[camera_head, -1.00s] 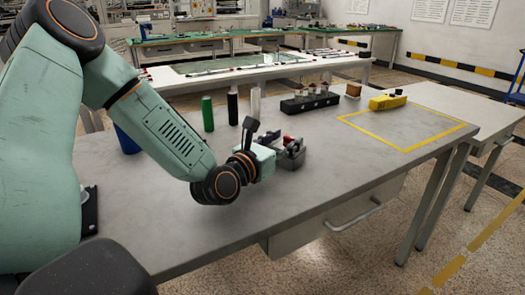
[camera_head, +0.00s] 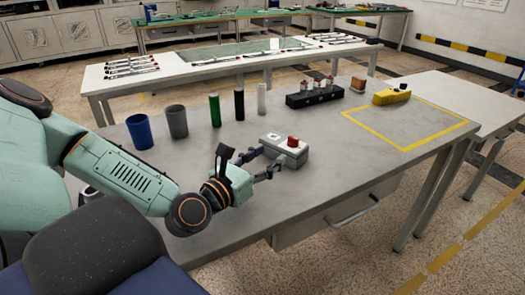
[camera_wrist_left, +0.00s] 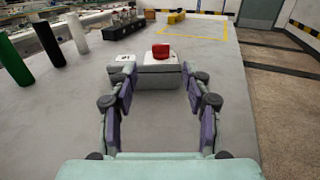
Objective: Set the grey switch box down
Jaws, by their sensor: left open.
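The grey switch box (camera_head: 284,150), with a red button on its white top, rests on the grey table (camera_head: 330,180). In the left wrist view the switch box (camera_wrist_left: 158,74) sits straight ahead, just beyond the fingertips. My left gripper (camera_head: 262,162) is open, its two fingers apart on the near side of the box. In the left wrist view the open left gripper (camera_wrist_left: 156,80) has an empty gap between its fingers. The right gripper is not in view.
A blue cup (camera_head: 140,132), a grey cup (camera_head: 176,122) and green (camera_head: 214,110), black (camera_head: 239,105) and white (camera_head: 261,99) cylinders stand behind. A black block (camera_head: 313,97) and a yellow device (camera_head: 391,96) lie farther right. The yellow-taped area (camera_head: 420,122) is mostly clear.

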